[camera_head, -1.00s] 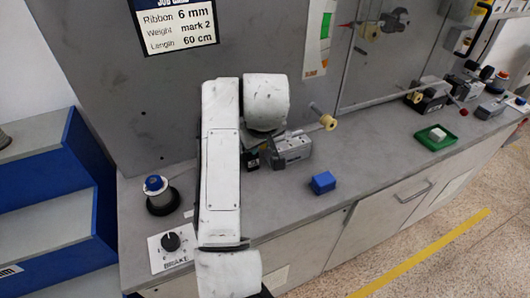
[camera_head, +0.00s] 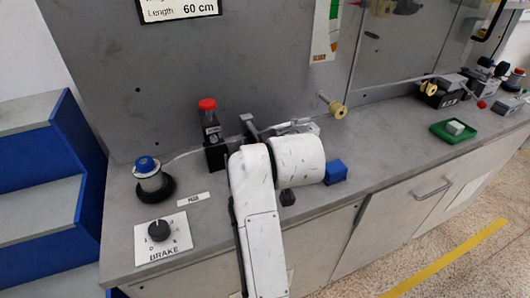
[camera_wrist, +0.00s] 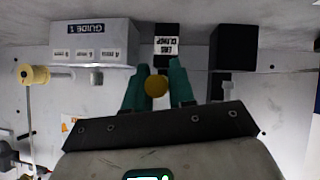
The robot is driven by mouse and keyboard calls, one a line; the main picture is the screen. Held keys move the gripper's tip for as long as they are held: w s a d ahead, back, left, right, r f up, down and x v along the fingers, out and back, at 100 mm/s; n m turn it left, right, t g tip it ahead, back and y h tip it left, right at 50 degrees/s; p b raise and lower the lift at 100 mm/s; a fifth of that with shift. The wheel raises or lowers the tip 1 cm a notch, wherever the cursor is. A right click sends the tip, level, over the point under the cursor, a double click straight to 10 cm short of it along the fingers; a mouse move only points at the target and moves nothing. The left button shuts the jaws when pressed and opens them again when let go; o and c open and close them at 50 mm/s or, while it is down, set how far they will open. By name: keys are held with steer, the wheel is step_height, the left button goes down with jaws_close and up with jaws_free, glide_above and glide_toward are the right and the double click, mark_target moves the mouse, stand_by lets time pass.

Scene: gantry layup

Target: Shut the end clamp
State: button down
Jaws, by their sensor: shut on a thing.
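In the wrist view, a dark block labelled END CLAMP (camera_wrist: 166,46) lies just beyond my fingertips. An ochre round knob (camera_wrist: 156,85) is between the two teal fingers of my gripper (camera_wrist: 157,80), which is shut on it. Whether the knob belongs to the clamp's lever is hard to tell, because the fingers cover what lies beneath. In the head view, my white arm hides most of the gripper and the clamp's label. The clamp's jaw position is not clear in either view.
A grey GUIDE 1 block (camera_wrist: 93,45) stands beside the clamp, with a yellow roller (camera_head: 337,109) nearby. A black post with a red top (camera_head: 210,135) stands left of my arm. A blue block (camera_head: 335,171) is right of it. The brake dial (camera_head: 159,231) is front left.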

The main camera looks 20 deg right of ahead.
steer(key=shift+f, duration=0.4)
steer(key=c, duration=1)
jaws_free()
steer(key=shift+c, duration=0.2)
steer(key=shift+r, duration=0.1)
steer(key=v, duration=1)
steer(key=shift+s, duration=0.5)
